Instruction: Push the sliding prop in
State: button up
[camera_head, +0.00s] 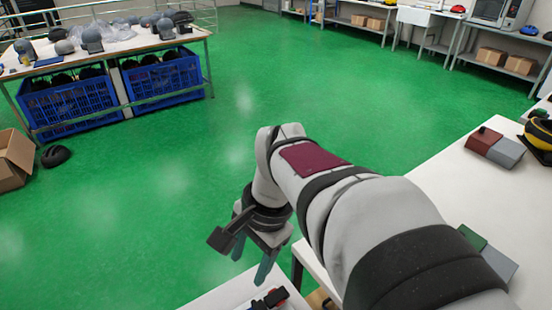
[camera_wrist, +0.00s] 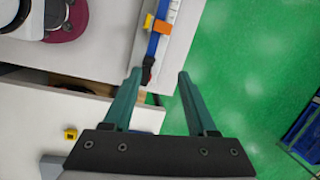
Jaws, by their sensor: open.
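My gripper (camera_wrist: 159,74) is open, its two teal fingers apart with nothing held between them. In the head view my gripper (camera_head: 252,258) points down over the near white table at the bottom. What looks like the drop tower, a pale rail with a blue strip (camera_wrist: 155,38), stands or lies at the top of the wrist view. An orange piece (camera_wrist: 159,27) is on it. A dark piece with some red (camera_wrist: 149,68), perhaps the sliding prop, is at its lower end, near the left fingertip. A black-and-red part (camera_head: 270,298) shows at the head view's bottom edge, mostly cut off.
An open gap or drawer with a brown inside (camera_wrist: 62,84) is left of the fingers. A small yellow object (camera_wrist: 70,134) lies below it. A white table (camera_head: 440,190) at right holds coloured blocks (camera_head: 495,148).

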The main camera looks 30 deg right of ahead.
jog(key=w+d+f+m+t, duration=0.1)
jog(key=w+d+m, duration=0.2)
jog(key=d+m, duration=0.55)
jog(key=w+d+f+m+t, duration=0.1)
jog(key=w+d+m, duration=0.3)
jog(key=d, duration=1)
jog(key=s+d+f+m+t+h, duration=0.15)
jog(key=d+m, duration=0.25)
jog(key=d, duration=0.4)
jog(key=s+d+f+m+g+h, duration=0.1)
jog(key=s+d+f+m, duration=0.2)
jog(key=d, duration=0.4)
jog(key=shift+m+t, duration=0.25)
jog(key=shift+m, duration=0.2)
jog(key=x, duration=1.4)
jog(key=shift+w+d+f, duration=0.1)
jog(key=shift+w, duration=0.2)
jog(key=shift+w+f, duration=0.15)
jog(key=shift+f, duration=0.2)
grip_shut()
jog(key=shift+r, duration=0.1)
